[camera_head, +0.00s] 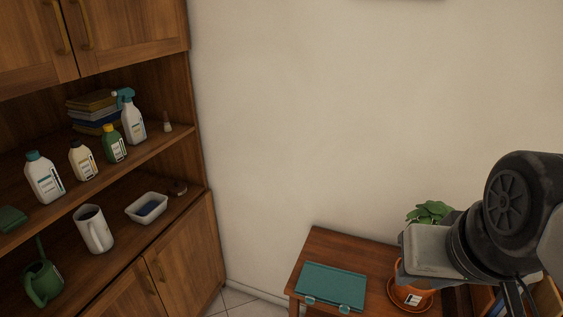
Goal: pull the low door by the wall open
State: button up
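The low door by the wall (187,255) is the right one of two wooden doors at the bottom of the cabinet on the left. It looks shut, with a slim vertical handle (161,269) near its left edge. The left low door (124,298) beside it is cut off by the picture's bottom edge. My gripper (425,258) is at the right, over the small wooden table and well apart from the door. Its fingers cannot be made out, so I cannot tell whether it is open or shut.
The small table (328,247) bears a teal case (333,285) and a plant (430,211) in an orange pot (411,300), partly behind my arm. Some tiled floor (236,298) shows between cabinet and table.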

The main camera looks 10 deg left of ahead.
aim_at(185, 266)
jog(key=k+u, duration=0.1)
jog(key=u, duration=0.65)
jog(key=k+j+u, duration=0.1)
jog(key=u, duration=0.3)
jog(key=i+l+u, duration=0.2)
jog(key=l+u, duration=0.25)
jog(key=l, duration=0.2)
jog(key=i, duration=0.1)
jog(key=k+j, duration=0.1)
jog(key=i+j+z, duration=0.3)
jog(key=i+j, duration=0.7)
jog(key=u, duration=0.1)
